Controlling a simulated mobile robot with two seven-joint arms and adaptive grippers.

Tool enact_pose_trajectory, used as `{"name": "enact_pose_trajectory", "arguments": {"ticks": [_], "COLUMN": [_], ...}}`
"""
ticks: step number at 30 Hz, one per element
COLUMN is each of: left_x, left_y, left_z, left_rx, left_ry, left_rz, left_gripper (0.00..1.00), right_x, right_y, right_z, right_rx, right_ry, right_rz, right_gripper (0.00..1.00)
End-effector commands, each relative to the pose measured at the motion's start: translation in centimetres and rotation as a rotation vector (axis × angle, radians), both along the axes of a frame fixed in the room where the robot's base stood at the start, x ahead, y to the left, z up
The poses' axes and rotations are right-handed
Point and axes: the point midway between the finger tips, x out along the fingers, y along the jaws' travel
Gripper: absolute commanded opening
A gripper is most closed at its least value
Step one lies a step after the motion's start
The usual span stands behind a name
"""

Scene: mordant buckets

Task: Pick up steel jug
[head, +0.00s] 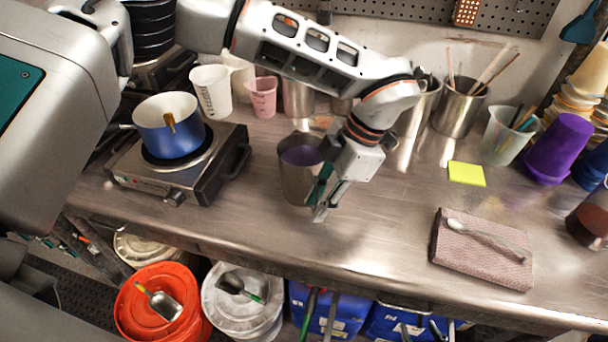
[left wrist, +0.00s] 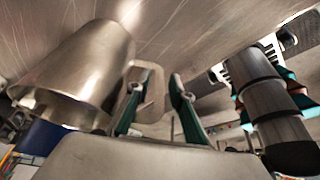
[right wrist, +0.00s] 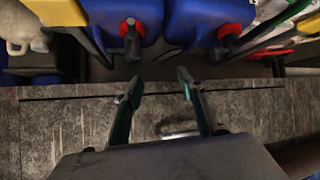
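The steel jug (head: 297,184) stands upright on the steel bench, left of the middle, with purple liquid inside. My left gripper (head: 322,203) reaches down close against the jug's right side and hides part of it. In the left wrist view the jug (left wrist: 82,72) is at the left, and a pale handle loop (left wrist: 158,108) shows beside and behind the fingers. The left fingers (left wrist: 161,82) are apart, and I cannot tell whether they touch the handle. My right gripper (right wrist: 159,82) is open and empty in the right wrist view, and is out of the head view.
A hot plate (head: 187,180) with a blue pot (head: 168,139) stands left of the jug. Measuring jugs and steel containers (head: 458,110) line the back. A folded cloth (head: 470,262) with a spoon lies at the right. The bench is bare between jug and cloth.

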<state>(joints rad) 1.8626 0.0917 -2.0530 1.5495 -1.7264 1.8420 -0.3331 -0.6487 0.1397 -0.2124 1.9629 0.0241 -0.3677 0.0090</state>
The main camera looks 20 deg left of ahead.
Motion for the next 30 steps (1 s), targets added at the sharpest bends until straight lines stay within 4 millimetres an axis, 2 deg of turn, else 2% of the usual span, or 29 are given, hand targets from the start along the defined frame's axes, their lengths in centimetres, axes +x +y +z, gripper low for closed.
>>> {"name": "enact_pose_trajectory", "arguments": {"ticks": [1, 3, 20, 30], "left_x": [0.0, 0.0, 0.1, 0.1], "left_y": [0.0, 0.0, 0.0, -0.1], "left_z": [0.0, 0.0, 0.2, 1.6], "left_rx": [0.000, 0.000, 0.000, -0.001], "left_ry": [0.000, 0.000, -0.002, -0.002], "left_rz": [0.000, 0.000, 0.001, 0.001], "left_gripper": [0.17, 0.00, 0.00, 0.00], "right_x": [0.0, 0.1, 0.0, -0.1], "right_y": [0.0, 0.0, 0.0, 0.0], "right_z": [0.1, 0.1, 0.0, -0.2], "right_rx": [0.001, 0.001, 0.000, -0.001], "right_ry": [-0.002, -0.002, 0.000, 0.003], "right_rz": [0.000, 0.000, 0.000, 0.000], "right_gripper": [0.40, 0.40, 0.40, 0.40]}}
